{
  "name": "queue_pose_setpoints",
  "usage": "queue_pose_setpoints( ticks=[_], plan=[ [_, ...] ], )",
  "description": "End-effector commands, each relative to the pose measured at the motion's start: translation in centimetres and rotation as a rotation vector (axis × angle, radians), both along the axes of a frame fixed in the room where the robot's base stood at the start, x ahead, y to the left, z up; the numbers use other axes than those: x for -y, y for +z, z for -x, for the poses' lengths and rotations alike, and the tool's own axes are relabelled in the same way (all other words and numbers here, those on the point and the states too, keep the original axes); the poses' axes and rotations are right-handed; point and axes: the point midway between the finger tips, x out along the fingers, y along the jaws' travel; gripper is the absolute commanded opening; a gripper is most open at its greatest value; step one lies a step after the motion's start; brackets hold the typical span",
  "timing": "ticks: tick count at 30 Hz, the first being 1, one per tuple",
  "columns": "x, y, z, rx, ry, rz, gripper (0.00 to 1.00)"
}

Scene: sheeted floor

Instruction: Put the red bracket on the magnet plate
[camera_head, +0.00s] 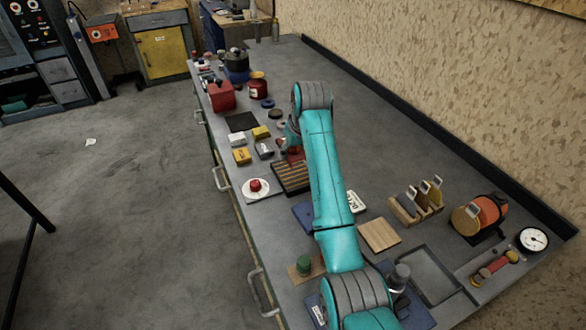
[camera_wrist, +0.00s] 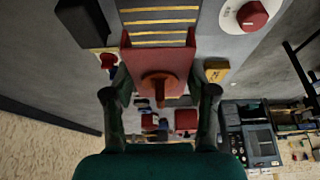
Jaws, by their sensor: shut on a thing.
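The red bracket (camera_wrist: 179,65) is held between the two dark green fingers of my gripper (camera_wrist: 160,82), with a brownish round peg-like part at its middle in the wrist view. In the head view the bracket (camera_head: 294,155) shows small and partly hidden by my gripper (camera_head: 291,142). The dark plate with yellowish stripes (camera_head: 291,179), which looks like the magnet plate, lies flat on the bench just in front of the bracket. It also shows beyond the bracket in the wrist view (camera_wrist: 160,27). I cannot tell whether the bracket touches the plate.
A white disc with a red button (camera_head: 256,188) stands left of the plate. A red box (camera_head: 221,96) and a red can (camera_head: 258,87) stand farther back. A wooden rack (camera_head: 415,208) is at the right.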

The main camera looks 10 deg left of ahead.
Motion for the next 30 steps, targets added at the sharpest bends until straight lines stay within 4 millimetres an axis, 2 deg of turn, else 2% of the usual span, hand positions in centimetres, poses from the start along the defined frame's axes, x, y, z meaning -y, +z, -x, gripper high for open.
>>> queue_pose_setpoints(
  ticks=[7, 12, 15, 27, 28, 30],
  plan=[
    [0.0, -2.2, 0.0, 0.002, 0.000, -0.001, 0.12],
    [0.0, -4.9, 0.0, -0.001, 0.000, 0.001, 0.12],
    [0.0, -5.9, 0.0, 0.002, 0.001, -0.001, 0.12],
    [0.0, -6.4, 0.0, 0.002, 0.001, -0.001, 0.12],
    [0.0, -6.4, 0.0, 0.001, 0.001, 0.000, 0.62],
    [0.0, -6.4, 0.0, 0.001, 0.001, 0.000, 0.79]
  ],
)
